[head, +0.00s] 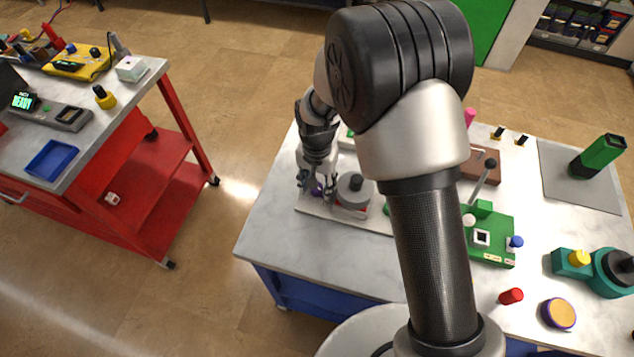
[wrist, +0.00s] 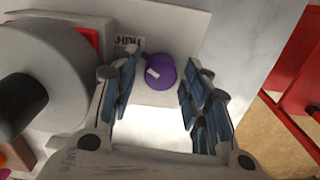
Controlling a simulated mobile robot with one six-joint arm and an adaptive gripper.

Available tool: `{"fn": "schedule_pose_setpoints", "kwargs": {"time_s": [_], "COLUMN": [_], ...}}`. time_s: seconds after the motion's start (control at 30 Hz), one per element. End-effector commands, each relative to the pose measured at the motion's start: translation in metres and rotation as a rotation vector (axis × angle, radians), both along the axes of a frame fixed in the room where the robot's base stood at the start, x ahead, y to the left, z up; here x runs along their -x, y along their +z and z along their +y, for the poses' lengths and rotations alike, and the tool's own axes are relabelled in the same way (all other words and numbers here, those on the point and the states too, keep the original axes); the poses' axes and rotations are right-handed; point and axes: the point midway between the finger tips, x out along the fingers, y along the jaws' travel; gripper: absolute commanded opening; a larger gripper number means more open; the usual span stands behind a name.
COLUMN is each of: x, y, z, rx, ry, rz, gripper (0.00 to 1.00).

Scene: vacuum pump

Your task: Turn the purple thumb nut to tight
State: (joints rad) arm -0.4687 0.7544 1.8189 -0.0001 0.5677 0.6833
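The purple thumb nut (wrist: 166,71) shows in the wrist view as a round knob with a small lobe and a short white mark. It sits on a pale base plate (wrist: 190,22), beside a label with dark letters (wrist: 128,43). Gaps show between the fingers and the nut. In the head view my gripper (head: 317,187) points down over the left end of the plate, and the purple nut (head: 317,191) is partly hidden by the fingers.
A grey round pump body (wrist: 55,75) with a dark knob stands close to the left finger in the wrist view. In the head view it (head: 353,190) is right of my gripper. A green fixture (head: 495,238) stands farther right. A red cart (head: 150,170) is at left.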

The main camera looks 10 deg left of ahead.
Motion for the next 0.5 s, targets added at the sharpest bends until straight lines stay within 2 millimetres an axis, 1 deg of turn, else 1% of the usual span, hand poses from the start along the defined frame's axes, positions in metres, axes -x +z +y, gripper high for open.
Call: {"fn": "schedule_pose_setpoints", "kwargs": {"time_s": [0.33, 0.43, 0.5], "x": [0.000, -0.001, -0.001], "y": [0.001, 0.009, 0.019], "z": [0.000, 0.000, 0.001], "rx": [0.000, -0.001, -0.002], "ry": [0.000, 0.000, 0.000], "rz": [0.000, -0.002, -0.004], "gripper": [0.48, 0.48, 0.48]}}
